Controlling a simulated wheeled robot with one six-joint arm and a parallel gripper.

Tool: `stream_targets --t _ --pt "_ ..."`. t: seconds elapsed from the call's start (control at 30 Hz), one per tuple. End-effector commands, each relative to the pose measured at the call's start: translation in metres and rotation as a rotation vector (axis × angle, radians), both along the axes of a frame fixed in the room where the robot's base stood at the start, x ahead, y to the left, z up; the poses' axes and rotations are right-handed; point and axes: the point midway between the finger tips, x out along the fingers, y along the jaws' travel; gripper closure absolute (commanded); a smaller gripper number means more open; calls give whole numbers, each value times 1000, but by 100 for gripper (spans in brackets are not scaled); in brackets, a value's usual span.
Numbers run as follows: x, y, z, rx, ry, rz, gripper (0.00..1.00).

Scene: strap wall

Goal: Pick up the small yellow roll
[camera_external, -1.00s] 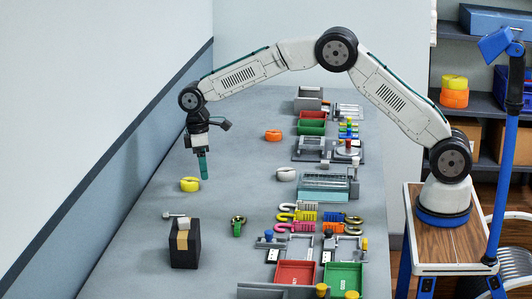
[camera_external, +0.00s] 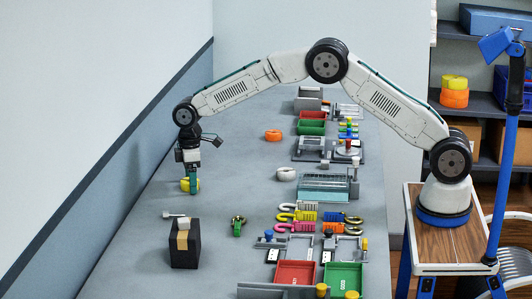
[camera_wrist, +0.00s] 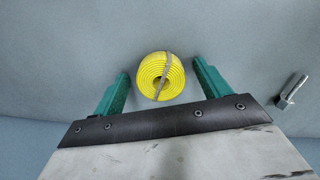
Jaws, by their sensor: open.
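The small yellow roll (camera_external: 185,185) lies on the grey table near its left edge, by the wall. In the wrist view the yellow roll (camera_wrist: 160,76) shows coiled windings and a thin grey band across it. My gripper (camera_external: 192,190) is down at the roll, its green fingers partly covering it in the outside view. In the wrist view my gripper (camera_wrist: 160,82) is open, with one green finger on each side of the roll and a gap on both sides. I cannot tell how far the fingertips are above the table.
A black box (camera_external: 184,250) with a tan strip stands in front of the roll. A metal bolt (camera_wrist: 291,91) lies right of my gripper. An orange roll (camera_external: 273,135) and a white roll (camera_external: 286,174) lie farther right. The wall (camera_external: 120,165) is close on the left.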

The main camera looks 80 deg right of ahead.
Motion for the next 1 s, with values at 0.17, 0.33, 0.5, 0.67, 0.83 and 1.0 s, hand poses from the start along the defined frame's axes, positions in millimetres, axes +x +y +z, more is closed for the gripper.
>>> stream_targets --t 0.17,0.33,0.5,0.67,0.83,1.0 --pt "0 0 1 0 0 0 44" --pt "0 0 1 0 0 0 73" --pt "0 0 1 0 0 0 73" --pt "0 0 4 0 -1 0 73" --pt "0 0 18 -1 -1 0 73" --pt "0 0 37 0 0 0 73"
